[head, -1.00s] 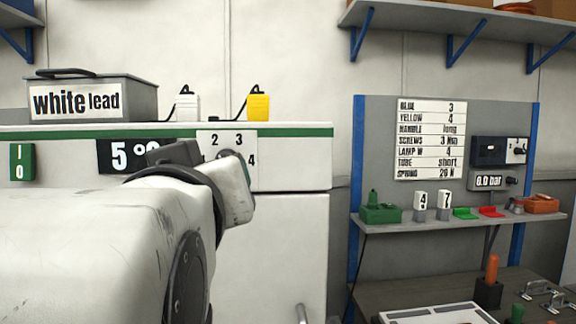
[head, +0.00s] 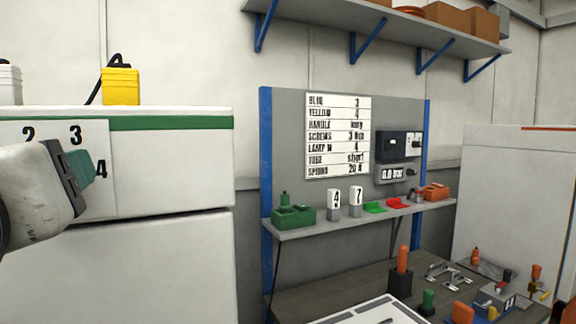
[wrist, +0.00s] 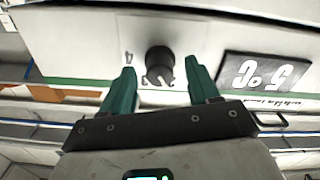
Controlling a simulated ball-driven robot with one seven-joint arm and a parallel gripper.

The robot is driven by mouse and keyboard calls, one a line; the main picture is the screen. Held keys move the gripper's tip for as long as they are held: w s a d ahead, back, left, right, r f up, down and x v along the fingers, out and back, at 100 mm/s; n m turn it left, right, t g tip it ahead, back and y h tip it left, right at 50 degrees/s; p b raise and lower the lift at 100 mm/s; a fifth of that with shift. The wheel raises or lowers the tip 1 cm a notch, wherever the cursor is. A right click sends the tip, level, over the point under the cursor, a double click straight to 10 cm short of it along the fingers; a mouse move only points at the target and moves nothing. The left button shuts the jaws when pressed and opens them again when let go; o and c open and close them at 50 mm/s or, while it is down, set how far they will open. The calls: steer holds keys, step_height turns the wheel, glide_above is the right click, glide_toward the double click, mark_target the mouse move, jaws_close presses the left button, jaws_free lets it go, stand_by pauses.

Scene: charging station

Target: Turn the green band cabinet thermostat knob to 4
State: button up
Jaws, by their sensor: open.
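The cabinet with the green band (head: 170,122) stands at the left in the head view. Its white dial plate (head: 100,140) shows the numbers 2, 3 and 4. The black thermostat knob (wrist: 159,63) shows in the wrist view, which is upside down; in the head view my gripper hides it. My gripper (head: 88,168) is in front of the plate, near the 4. In the wrist view my gripper (wrist: 161,71) is open, its teal fingers on either side of the knob. I cannot tell whether they touch it, or read the knob's setting.
A yellow container (head: 121,86) stands on the cabinet. To the right are a shelf (head: 330,222) with small objects, a settings chart (head: 337,137) and a crowded workbench (head: 340,290).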

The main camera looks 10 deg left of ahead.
steer(key=shift+w+a, duration=0.1)
steer(key=shift+w, duration=0.05)
steer(key=shift+c, duration=0.3)
steer(key=c, duration=1)
steer(key=shift+m, duration=0.4)
steer(key=m+b, duration=0.7)
steer(key=m, duration=1.6)
steer(key=shift+f, duration=0.15)
